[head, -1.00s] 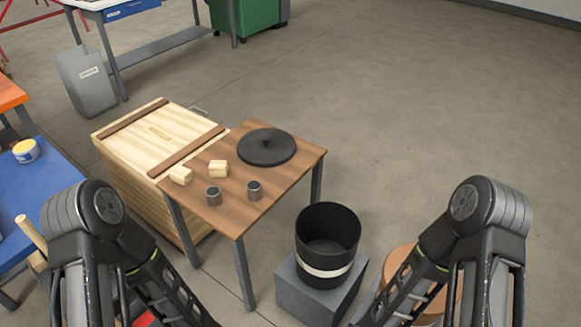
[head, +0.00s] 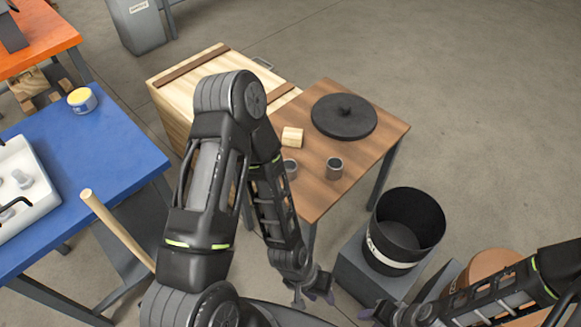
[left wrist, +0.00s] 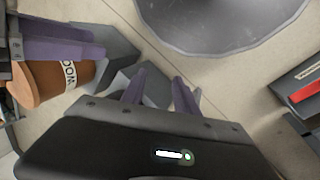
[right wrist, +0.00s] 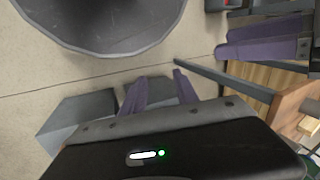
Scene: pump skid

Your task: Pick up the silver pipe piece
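Two short grey metal cylinders with open tops stand on the brown table (head: 318,198): one in clear view (head: 334,168), one partly hidden behind my left arm (head: 291,169). Small grey pieces (head: 21,179) also lie in the white tray on the blue table. I cannot tell for sure which is the silver pipe piece. My left gripper (head: 315,298) is empty, low in front of the brown table, below its top; its fingers are apart in the left wrist view (left wrist: 160,90). My right gripper (right wrist: 158,88) is empty with fingers apart, low near the left one.
The brown table also holds a black round lid (head: 344,119) and a wooden block (head: 292,137). A black bucket (head: 405,232) stands on a grey block right of it. A wooden crate (head: 205,75) is behind. The blue table (head: 125,150) carries a white tray (head: 40,200) and yellow-topped tin (head: 82,100).

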